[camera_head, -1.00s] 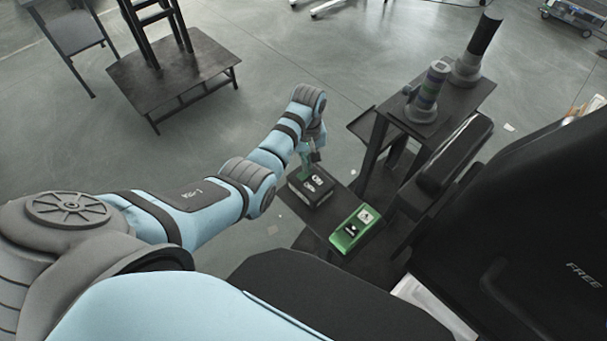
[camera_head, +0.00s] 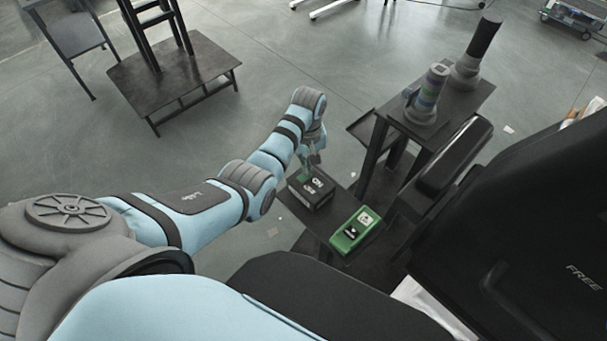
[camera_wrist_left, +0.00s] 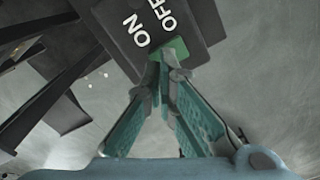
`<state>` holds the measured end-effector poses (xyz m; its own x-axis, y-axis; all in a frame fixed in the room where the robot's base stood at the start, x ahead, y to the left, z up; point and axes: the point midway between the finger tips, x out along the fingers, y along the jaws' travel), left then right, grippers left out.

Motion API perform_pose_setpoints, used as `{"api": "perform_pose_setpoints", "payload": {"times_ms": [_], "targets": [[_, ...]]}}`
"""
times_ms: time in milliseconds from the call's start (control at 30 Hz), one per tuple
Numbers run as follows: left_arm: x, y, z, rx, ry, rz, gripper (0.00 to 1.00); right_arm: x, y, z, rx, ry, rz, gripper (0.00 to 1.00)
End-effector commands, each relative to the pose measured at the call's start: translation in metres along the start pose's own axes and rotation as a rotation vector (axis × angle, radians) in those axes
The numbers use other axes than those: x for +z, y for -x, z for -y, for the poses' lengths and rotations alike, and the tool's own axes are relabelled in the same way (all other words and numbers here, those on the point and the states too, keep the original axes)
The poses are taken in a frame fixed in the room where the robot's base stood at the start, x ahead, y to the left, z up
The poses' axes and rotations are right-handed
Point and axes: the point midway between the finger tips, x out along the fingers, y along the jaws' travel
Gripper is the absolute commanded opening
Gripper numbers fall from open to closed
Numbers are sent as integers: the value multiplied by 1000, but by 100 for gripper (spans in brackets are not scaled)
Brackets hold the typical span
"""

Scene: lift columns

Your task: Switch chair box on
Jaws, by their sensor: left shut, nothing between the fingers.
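A black box (camera_head: 311,194) with white ON and OFF lettering stands on a low dark shelf (camera_head: 318,243). My left gripper (camera_head: 307,175) is shut and empty, pointing down at the top of this box. In the left wrist view the box (camera_wrist_left: 196,14) fills the top, and the closed fingertips (camera_wrist_left: 167,70) are at a green switch part (camera_wrist_left: 174,50) beside the lettering. They look to touch it or nearly so; the tips hide part of it. My right gripper is not in view.
A green box (camera_head: 356,230) with a black and white face lies to the right on the same shelf. A taller dark stand (camera_head: 440,122) holds two cylindrical objects. A large black chair (camera_head: 510,220) fills the right side. Open floor lies behind.

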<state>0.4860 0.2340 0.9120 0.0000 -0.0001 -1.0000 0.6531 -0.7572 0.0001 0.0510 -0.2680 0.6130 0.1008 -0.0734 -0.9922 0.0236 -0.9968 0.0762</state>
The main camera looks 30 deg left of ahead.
Motion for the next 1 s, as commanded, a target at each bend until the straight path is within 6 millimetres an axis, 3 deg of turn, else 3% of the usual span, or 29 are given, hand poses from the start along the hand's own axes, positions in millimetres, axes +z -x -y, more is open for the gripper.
{"api": "perform_pose_setpoints", "payload": {"times_ms": [1000], "targets": [[0,-10,0,0,0,-1,0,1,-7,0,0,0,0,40]]}}
